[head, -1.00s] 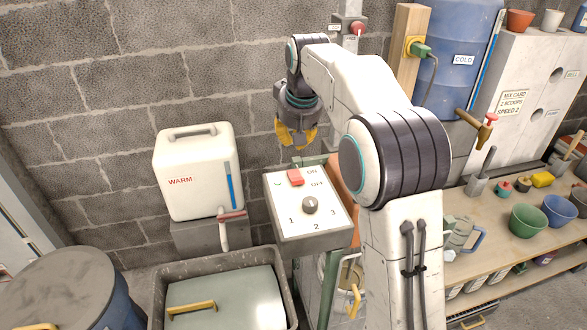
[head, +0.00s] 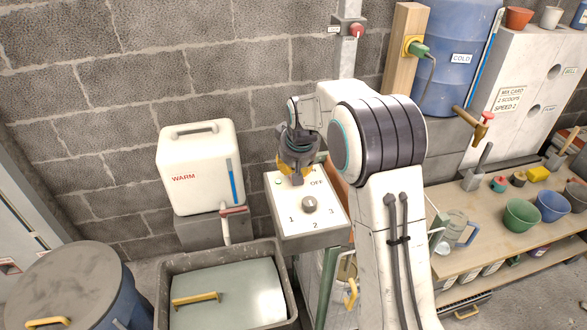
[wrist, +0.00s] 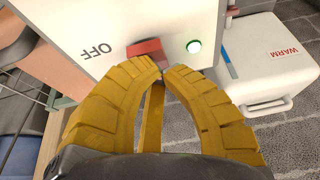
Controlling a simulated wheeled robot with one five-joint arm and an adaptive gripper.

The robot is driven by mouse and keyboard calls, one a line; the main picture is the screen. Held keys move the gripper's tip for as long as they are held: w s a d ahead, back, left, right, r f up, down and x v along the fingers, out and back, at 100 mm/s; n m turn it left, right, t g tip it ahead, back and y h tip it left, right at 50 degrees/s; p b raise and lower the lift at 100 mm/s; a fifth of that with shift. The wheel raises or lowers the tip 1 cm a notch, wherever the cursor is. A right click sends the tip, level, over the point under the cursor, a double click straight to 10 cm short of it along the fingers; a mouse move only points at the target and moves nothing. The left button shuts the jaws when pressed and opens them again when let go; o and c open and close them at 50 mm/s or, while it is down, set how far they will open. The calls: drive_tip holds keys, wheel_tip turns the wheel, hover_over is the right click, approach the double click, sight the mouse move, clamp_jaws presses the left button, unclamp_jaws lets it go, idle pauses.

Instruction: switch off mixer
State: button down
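The mixer's control panel (head: 313,233) is a white sloping box with OFF lettering, a grey knob (head: 309,204) and the marks 1, 2 and 3. My gripper (head: 295,174) is over the upper part of the panel and hides the switch in the head view. In the wrist view its yellow fingers (wrist: 163,73) curve together, tips nearly meeting, right by the switch's edge. They hold nothing that I can see. I cannot tell whether they touch the switch.
A white WARM container (head: 197,170) stands left of the panel, with a grey tub (head: 167,267) below. A blue COLD barrel (head: 450,70) and a bench (head: 480,240) with bowls are at the right. A lidded drum (head: 62,280) is at lower left. A red button (head: 357,31) is on the wall post.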

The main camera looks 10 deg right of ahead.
drive_tip(key=shift+f, duration=0.1)
idle(0.3)
drive_tip(key=shift+f+b, duration=0.35)
drive_tip(key=shift+b, duration=0.85)
drive_tip(key=shift+s+f+t+b, duration=0.2)
drive_tip(key=shift+t+b, duration=0.2)
drive_tip(key=shift+b, duration=0.8)
drive_tip(key=shift+r, duration=0.35)
drive_tip(key=shift+w+p, duration=0.2)
drive_tip(key=shift+p, duration=0.2)
drive_tip(key=shift+w+r+p, duration=0.15)
drive_tip(key=shift+w+p, duration=0.3)
drive_tip(key=shift+w, duration=0.15)
